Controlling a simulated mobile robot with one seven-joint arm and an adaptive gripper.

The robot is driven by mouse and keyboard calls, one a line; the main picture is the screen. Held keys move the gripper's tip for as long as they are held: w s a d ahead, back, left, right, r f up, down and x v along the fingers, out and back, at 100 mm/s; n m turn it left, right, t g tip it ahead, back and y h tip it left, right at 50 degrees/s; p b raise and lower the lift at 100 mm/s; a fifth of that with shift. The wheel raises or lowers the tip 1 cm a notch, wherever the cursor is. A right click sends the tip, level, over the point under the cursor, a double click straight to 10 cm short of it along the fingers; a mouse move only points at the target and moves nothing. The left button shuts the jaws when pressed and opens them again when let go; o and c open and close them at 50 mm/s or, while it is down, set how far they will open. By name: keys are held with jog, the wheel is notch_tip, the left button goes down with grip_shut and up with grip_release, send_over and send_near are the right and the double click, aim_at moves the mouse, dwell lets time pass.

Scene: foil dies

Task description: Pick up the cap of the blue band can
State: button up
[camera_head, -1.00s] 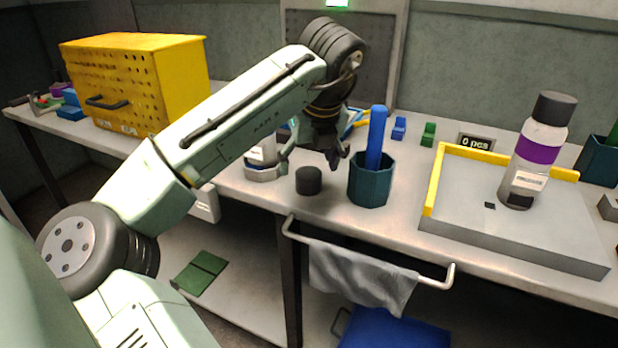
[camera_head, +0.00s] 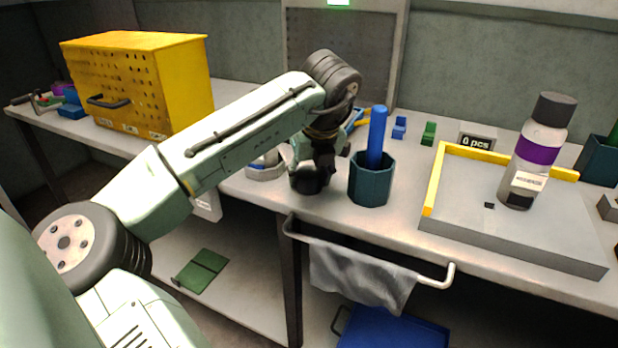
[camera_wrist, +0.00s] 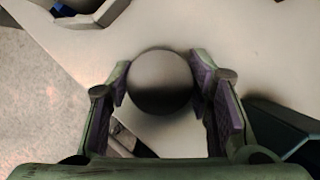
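The dark, round cap (camera_wrist: 160,82) shows in the wrist view between the two fingers of my gripper (camera_wrist: 159,75). One finger is on each side, very close to the cap's edges; I cannot tell whether they touch it. The gripper is spread about the cap's width. In the head view my gripper (camera_head: 312,182) is low over the bench, left of the teal cup, and hides most of the cap.
The teal cup (camera_head: 371,184) with a blue rod (camera_head: 376,135) stands just right of my gripper. A purple-banded bottle (camera_head: 537,150) stands on a grey tray (camera_head: 520,238) at the right. A yellow cabinet (camera_head: 140,80) is at the left. A towel rail (camera_head: 440,279) runs along the front edge.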

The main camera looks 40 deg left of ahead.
jog(key=shift+c, duration=1.3)
jog(key=shift+r, duration=0.1)
